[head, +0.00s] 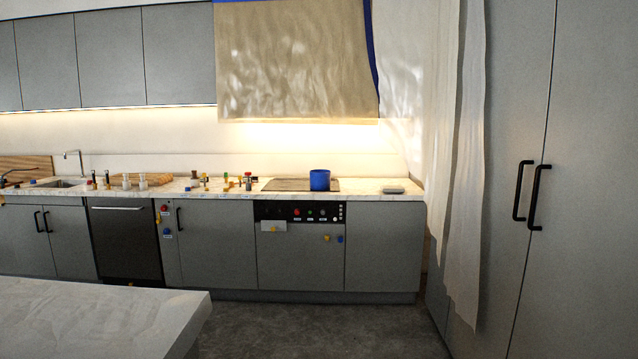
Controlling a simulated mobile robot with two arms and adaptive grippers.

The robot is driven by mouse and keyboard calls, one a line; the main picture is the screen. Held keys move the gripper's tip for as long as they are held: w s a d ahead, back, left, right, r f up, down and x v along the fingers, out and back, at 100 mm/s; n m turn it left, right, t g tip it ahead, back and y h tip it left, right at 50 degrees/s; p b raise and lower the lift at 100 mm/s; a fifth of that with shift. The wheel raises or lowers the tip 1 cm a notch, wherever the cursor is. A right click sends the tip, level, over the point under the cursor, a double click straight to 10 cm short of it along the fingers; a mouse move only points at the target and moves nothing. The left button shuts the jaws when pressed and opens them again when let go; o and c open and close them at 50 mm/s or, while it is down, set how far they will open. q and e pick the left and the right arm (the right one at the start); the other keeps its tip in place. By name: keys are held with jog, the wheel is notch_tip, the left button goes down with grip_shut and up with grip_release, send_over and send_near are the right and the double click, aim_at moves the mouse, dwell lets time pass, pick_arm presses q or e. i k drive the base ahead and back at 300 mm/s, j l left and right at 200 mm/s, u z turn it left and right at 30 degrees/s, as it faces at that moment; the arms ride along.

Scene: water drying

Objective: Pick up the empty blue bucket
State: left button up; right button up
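A small blue bucket-like container (320,180) stands upright on the dark cooktop (285,185), on the long marble counter against the far wall. Its inside cannot be seen from here, so I cannot tell whether it is empty. Neither of my grippers is in the head view.
A marble-topped island (95,315) fills the lower left. The grey floor (320,325) is clear between it and the tall cabinet (580,200) at right. Pale curtains (460,170) hang beside the cabinet. Several small bottles and jars stand along the counter (225,192).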

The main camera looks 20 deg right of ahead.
aim_at(319, 178)
jog(key=i+l+z, duration=0.25)
jog(key=i+l, duration=0.15)
jog(key=i, duration=0.4)
jog(key=i+l+z, duration=0.25)
jog(key=i, duration=0.55)
jog(key=i+l+z, duration=0.2)
jog(key=i, duration=0.65)
jog(key=j, duration=0.1)
